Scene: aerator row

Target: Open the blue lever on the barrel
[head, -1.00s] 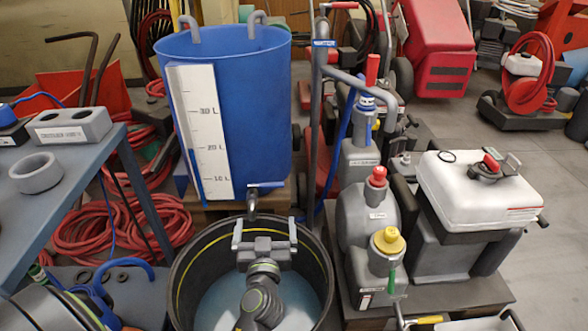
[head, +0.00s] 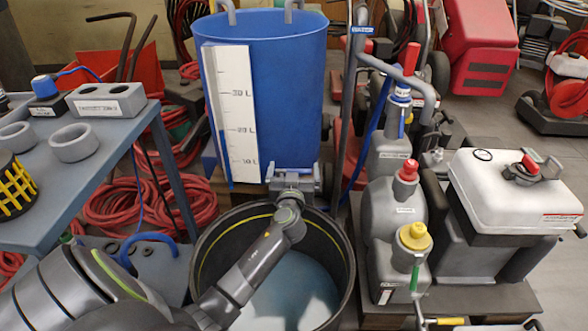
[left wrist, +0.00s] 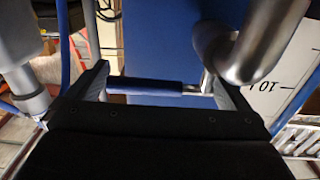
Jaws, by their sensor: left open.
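The blue barrel (head: 285,90) with a white litre scale (head: 232,110) stands behind a black tub (head: 205,235). My left gripper (head: 296,172) is at the barrel's lower front, above the tub's rim, and hides the tap in the head view. In the left wrist view, the blue lever (left wrist: 145,86) lies crosswise between the two open fingers (left wrist: 160,80). The fingers are not closed on it. Its right end meets a metal part beside the curved silver spout (left wrist: 240,50). The barrel wall (left wrist: 160,40) is behind the lever. My right gripper is not in view.
A blue-grey table (head: 100,160) with grey rings stands at left. Grey canisters with red (head: 408,172) and yellow (head: 415,236) caps and a white tank (head: 510,195) stand close at right. A metal cart handle (head: 400,70) rises beside the barrel. Red hoses lie behind.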

